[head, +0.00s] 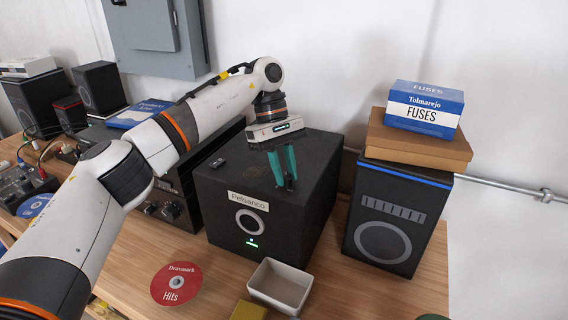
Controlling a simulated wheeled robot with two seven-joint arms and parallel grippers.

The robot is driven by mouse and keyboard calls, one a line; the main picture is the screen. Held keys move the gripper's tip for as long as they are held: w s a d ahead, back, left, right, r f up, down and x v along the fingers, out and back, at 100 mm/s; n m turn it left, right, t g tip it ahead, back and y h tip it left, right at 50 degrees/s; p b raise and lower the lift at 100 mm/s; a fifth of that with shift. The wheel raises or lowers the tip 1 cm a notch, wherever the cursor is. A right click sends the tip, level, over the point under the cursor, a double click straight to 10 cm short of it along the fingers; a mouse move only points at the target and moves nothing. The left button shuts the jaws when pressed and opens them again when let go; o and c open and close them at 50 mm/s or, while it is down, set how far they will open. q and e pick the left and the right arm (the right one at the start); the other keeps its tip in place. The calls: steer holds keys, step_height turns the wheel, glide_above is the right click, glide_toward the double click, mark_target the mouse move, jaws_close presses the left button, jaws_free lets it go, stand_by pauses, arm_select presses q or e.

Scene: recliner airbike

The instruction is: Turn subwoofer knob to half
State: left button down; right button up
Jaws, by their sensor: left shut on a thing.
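The subwoofer is a black box (300,212) labelled Pelsanco, with a round ring and a small green light on its front. It stands on the wooden table. My left gripper (284,182) points down at the subwoofer's top from above, its green fingers close together. It is shut on a small dark knob at the top's front right area. The knob is mostly hidden between the fingertips, and I cannot tell which way it is turned. My right gripper is not in view.
A black speaker (392,222) carrying a cardboard box (418,148) and a fuses box (422,112) stands to the right. A white dish (280,285) and a red disc (176,284) lie in front. A wall cabinet (155,38) hangs behind my left arm.

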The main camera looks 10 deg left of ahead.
arm_select(q)
steer(key=m, duration=0.2)
steer(key=m+y+p, duration=0.1)
steer(key=m, duration=0.1)
steer(key=shift+w+d+r+m+g+y, duration=0.1)
steer(key=shift+m+g+y, duration=0.2)
steer(key=shift+m+g, duration=0.1)
steer(key=shift+p, duration=0.3)
steer(key=c, duration=1.2)
jaws_free()
